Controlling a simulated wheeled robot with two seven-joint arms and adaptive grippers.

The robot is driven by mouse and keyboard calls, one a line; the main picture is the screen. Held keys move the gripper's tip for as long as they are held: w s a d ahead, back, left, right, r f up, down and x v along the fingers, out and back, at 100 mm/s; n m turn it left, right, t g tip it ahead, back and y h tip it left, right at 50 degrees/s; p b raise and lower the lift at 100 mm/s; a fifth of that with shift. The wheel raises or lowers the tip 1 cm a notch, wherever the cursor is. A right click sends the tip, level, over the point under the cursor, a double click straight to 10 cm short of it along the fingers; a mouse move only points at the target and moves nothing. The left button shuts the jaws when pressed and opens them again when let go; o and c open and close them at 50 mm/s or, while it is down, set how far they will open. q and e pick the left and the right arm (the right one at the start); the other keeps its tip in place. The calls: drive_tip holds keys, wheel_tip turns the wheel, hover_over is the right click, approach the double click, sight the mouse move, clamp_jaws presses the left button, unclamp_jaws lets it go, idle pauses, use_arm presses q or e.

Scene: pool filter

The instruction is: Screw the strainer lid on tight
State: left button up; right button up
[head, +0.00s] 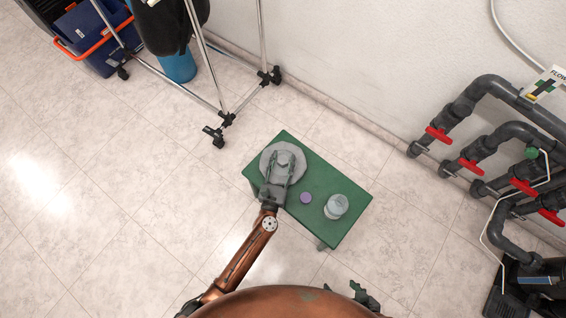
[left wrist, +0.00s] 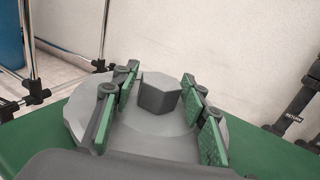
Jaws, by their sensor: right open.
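The strainer lid is a round grey disc (head: 268,160) with a raised hexagonal knob in its middle, at the left end of a green table (head: 325,225). The lid (left wrist: 75,115) and its knob (left wrist: 160,94) fill the middle of the left wrist view. My left gripper (head: 284,165) is over the lid, its green-padded fingers (left wrist: 160,92) open on either side of the knob. I see small gaps beside the knob. What lies under the lid is hidden. My right gripper (head: 361,293) is open and empty at the bottom edge, away from the table, partly hidden by my body.
A metal-framed cart (head: 225,120) is behind left. Grey pipes with red valve handles (head: 470,166) run along the right. The tiled floor in front is clear.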

use_arm(q)
drive_tip(key=c, duration=1)
clamp_jaws()
drive_tip(key=shift+r, duration=0.15)
